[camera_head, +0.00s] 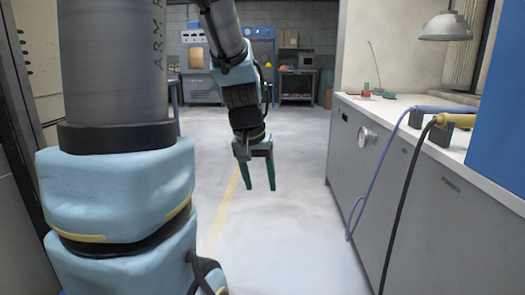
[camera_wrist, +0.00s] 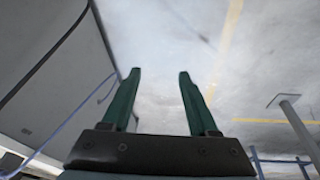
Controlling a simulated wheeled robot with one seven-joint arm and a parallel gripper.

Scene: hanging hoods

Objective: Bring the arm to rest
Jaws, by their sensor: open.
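My gripper (camera_head: 259,186) hangs at the end of my arm in the head view, pointing down over the open floor. Its two green fingers are apart with nothing between them. In the wrist view the gripper (camera_wrist: 160,78) also shows open and empty, with pale floor behind the fingers. My arm's upper links fill the left side of the head view and hide part of the room.
A grey cabinet bench (camera_head: 425,165) runs along the right, with a blue cable (camera_head: 378,175) and a black cable (camera_head: 402,205) hanging down its front. A hood lamp (camera_head: 446,27) hangs above. Machines (camera_head: 201,68) stand at the back. The middle floor (camera_head: 300,200) is clear.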

